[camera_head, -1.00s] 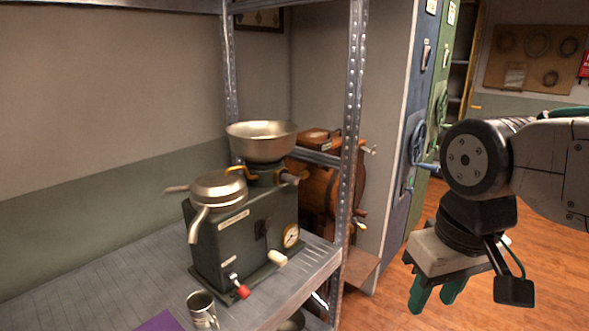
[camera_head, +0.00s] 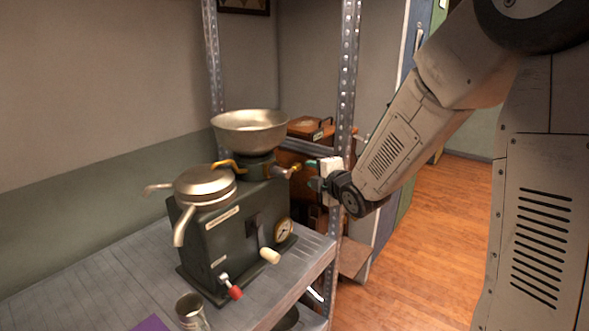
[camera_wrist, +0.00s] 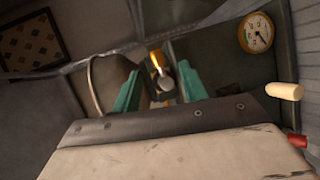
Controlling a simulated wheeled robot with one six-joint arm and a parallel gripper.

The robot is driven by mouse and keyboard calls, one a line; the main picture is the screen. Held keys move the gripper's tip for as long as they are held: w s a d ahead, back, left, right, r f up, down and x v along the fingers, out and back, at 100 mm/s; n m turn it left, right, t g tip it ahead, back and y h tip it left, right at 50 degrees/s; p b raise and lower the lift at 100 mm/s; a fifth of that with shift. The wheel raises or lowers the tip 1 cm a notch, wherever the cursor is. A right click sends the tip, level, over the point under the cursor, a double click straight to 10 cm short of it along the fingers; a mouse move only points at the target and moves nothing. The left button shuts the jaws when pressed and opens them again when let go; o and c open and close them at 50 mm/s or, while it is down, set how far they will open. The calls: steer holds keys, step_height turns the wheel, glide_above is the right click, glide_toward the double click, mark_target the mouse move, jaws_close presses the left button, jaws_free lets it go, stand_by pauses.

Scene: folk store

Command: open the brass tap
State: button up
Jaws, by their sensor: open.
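The brass tap (camera_head: 293,171) is a small brass-coloured fitting under the metal bowl (camera_head: 250,132), on the right side of the dark green machine (camera_head: 232,240). In the wrist view, the brass tap (camera_wrist: 157,61) shows with a grey rounded end below it. My gripper (camera_head: 311,173) is open just right of the tap, its teal fingers pointing left at it. In the wrist view, my gripper (camera_wrist: 159,72) has one finger on each side of the tap in the picture. I cannot tell whether either finger touches it.
The machine stands on a grey metal shelf (camera_head: 110,277). A shelf post (camera_head: 347,80) rises close behind my gripper. A gauge (camera_head: 284,230), a cream handle (camera_head: 269,255) and a red knob (camera_head: 235,293) stick out below. A metal mug (camera_head: 190,310) stands in front.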

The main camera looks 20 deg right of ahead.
mark_target(297, 169)
steer(key=shift+w+a+f+n+t+y, duration=0.15)
steer(key=shift+w+a+n+t+y, duration=0.1)
steer(key=shift+w+n, duration=0.2)
steer(key=shift+w+a+f+n+t+y, duration=0.15)
steer(key=shift+w+a+n+t+y, duration=0.1)
steer(key=shift+w+n, duration=0.2)
steer(key=x, duration=0.7)
steer(key=shift+a, duration=0.1)
jaws_close()
